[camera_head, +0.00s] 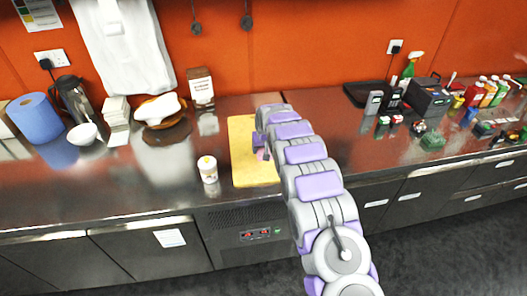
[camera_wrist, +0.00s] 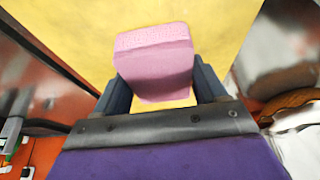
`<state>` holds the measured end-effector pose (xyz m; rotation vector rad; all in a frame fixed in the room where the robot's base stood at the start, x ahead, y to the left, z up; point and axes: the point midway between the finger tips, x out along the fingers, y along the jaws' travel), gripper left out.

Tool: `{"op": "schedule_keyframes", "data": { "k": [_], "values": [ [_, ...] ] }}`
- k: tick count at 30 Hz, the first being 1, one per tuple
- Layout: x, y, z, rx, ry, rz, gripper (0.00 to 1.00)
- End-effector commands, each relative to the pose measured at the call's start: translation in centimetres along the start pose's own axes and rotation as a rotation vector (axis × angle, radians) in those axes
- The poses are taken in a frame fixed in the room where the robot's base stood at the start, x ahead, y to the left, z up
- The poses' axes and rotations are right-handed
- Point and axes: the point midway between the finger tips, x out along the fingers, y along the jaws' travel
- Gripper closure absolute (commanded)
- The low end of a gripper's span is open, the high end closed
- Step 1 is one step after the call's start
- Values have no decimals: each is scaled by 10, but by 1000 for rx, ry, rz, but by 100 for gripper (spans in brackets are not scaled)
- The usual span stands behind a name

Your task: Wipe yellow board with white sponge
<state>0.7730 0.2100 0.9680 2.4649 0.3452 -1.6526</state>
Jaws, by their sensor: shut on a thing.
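The yellow board (camera_head: 241,133) lies flat on the dark counter, and it fills much of the upper wrist view (camera_wrist: 60,25). My gripper (camera_wrist: 157,75) is shut on a sponge (camera_wrist: 155,60), which looks pink rather than white. The sponge sits between the two dark fingers and sticks out past them over the board. In the head view my gripper (camera_head: 262,145) is above the board's right half, and only a small pink bit of the sponge shows. My arm hides the board's right part. Whether the sponge touches the board I cannot tell.
A white tub (camera_head: 208,169) stands just left of the board. Further left are a white item on a brown base (camera_head: 160,112), a bowl (camera_head: 82,134) and a blue roll (camera_head: 36,117). Bottles (camera_head: 489,92) and boxes (camera_head: 426,101) stand at the right.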

Motion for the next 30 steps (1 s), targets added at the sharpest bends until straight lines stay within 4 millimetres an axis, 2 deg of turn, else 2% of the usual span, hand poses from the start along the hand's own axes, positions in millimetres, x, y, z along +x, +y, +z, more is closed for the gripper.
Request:
{"op": "schedule_keyframes", "data": {
  "k": [3, 9, 26, 30],
  "values": [
    [-13, 0, -4, 0, 2, 1, 53],
    [-25, 1, -7, 1, 3, 1, 53],
    [-25, 1, -6, 1, 1, 1, 53],
    [-23, 8, 2, 9, -5, 6, 53]
  ]
}}
